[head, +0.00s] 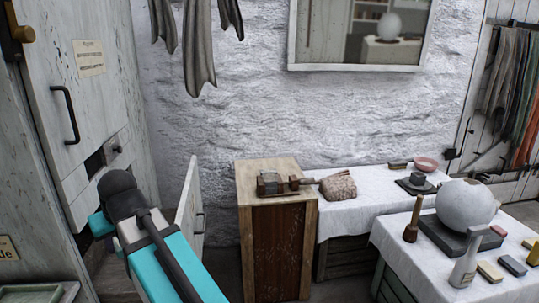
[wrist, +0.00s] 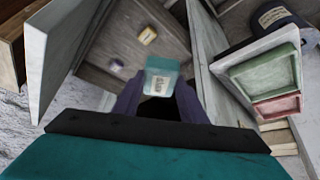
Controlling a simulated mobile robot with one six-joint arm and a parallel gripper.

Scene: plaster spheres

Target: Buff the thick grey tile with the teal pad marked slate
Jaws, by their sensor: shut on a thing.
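In the wrist view my gripper (wrist: 161,90) is shut on a small teal pad (wrist: 163,64). The pad has a pale label facing the camera, its lettering too small to read surely. The pad is held in front of an open compartment. In the head view my arm reaches to the cabinet at left, and the fingers and pad are hidden there. I cannot tell for sure which thing is the thick grey tile. A dark grey slab (head: 446,240) lies under a plaster sphere on the right table, and a smaller grey slab (head: 415,187) lies on the cloth-covered table behind.
An open door (wrist: 62,48) stands left of the compartment, where two small round things (wrist: 147,35) sit. The plaster sphere (head: 465,204) stands among tools and blocks. A wooden cabinet (head: 278,235) stands mid-room.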

